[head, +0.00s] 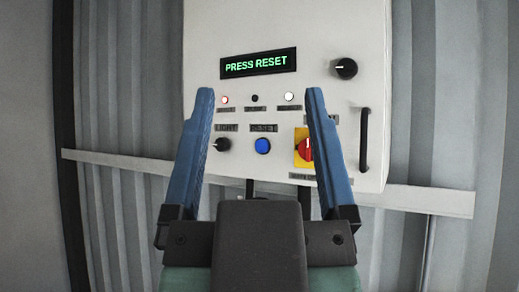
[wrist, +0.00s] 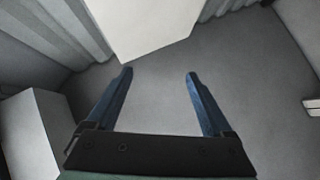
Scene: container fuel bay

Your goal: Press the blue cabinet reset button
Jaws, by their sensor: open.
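The blue reset button (head: 262,146) is round and sits low on the front of a white cabinet (head: 210,60), under a small label. The cabinet display (head: 258,63) reads "PRESS RESET" in green. My gripper (head: 259,95) is open and empty, its two blue fingers spread. In the head view the button shows between the fingers. I cannot tell how far the fingertips are from the panel. In the wrist view my gripper (wrist: 157,73) points toward the floor area, with a white box-like body (wrist: 145,25) beyond the fingertips; the button does not show there.
A black knob (head: 222,145) is left of the button, and a red and yellow switch (head: 304,147) is right of it. Another knob (head: 346,69) and a black handle (head: 364,140) are at the right. Small indicator lamps (head: 289,97) sit above. Corrugated walls (head: 125,90) stand behind.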

